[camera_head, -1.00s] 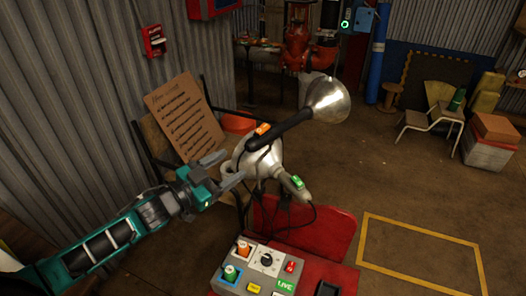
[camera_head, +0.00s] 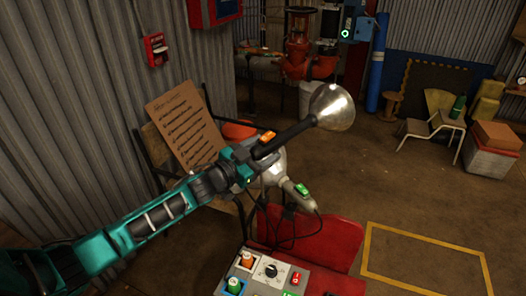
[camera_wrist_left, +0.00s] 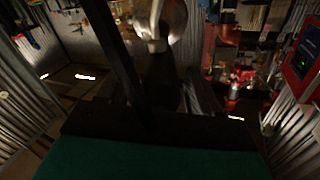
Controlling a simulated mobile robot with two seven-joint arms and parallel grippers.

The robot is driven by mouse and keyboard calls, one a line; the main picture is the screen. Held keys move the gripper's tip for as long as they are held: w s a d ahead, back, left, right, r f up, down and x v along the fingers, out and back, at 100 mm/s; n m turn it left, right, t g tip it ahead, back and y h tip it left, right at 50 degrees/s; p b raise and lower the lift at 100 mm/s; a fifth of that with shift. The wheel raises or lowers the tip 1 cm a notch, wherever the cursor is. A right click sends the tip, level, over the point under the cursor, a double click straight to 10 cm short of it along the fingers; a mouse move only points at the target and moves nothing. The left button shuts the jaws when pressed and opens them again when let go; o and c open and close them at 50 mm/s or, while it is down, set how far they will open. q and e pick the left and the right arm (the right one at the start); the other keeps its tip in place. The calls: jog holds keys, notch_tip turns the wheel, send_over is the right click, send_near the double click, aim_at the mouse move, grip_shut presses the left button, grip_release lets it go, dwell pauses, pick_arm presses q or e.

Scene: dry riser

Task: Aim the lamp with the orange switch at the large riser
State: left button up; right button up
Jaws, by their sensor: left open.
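A large red-orange pipe fitting (camera_head: 298,55), perhaps the large riser, stands at the back. In the left wrist view a dark bar (camera_wrist_left: 112,55) crosses close up near a blurred metal shade (camera_wrist_left: 160,22).
A control box (camera_head: 268,270) with coloured switches stands at the bottom on a red surface, with a red panel (camera_head: 315,235) behind it. A cardboard notice (camera_head: 184,120) leans at the left. A yellow floor outline (camera_head: 425,240) encloses clear floor at the right.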

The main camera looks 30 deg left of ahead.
pick_arm(q)
jog(key=shift+w, duration=0.15)
jog(key=shift+f, duration=0.1)
grip_shut()
dwell(0.5)
